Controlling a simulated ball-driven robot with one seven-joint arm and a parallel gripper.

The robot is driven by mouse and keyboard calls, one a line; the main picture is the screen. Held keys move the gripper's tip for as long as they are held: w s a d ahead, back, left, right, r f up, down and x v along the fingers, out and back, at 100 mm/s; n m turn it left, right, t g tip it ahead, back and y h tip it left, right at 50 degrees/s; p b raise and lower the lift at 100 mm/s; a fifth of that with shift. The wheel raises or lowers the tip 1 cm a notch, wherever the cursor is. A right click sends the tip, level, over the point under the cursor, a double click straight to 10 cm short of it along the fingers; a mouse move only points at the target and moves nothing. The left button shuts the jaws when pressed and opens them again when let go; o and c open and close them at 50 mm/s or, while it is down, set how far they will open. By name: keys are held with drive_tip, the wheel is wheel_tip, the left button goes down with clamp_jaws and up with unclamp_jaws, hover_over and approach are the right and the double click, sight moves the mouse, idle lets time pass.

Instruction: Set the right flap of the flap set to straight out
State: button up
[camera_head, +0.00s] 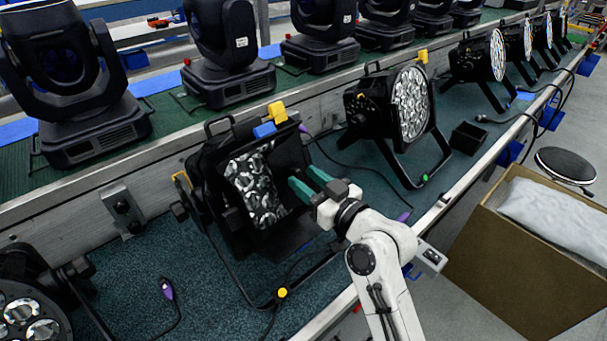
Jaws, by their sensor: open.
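The flap set (218,165) is black and sits on the front of a par can on the teal bench, left of the picture's middle. Its patterned lens (255,190) shows between dark panels. The right flap (287,153) appears as a dark panel at the lens's right side; its exact angle is hard to tell. My gripper (301,178) has teal fingers, which are apart with nothing seen between them. The fingertips are close to the right flap's edge; I cannot tell whether they touch it. The fingers partly cover that side of the flap set.
Another par can (411,104) stands behind to the right, with cables on the bench between. Moving-head lights (222,55) line the raised shelf. A small black box (468,137) sits near the bench edge. A cardboard box (520,255) stands on the right.

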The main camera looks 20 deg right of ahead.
drive_tip(key=shift+x, duration=0.75)
drive_tip(key=shift+c, duration=0.2)
clamp_jaws()
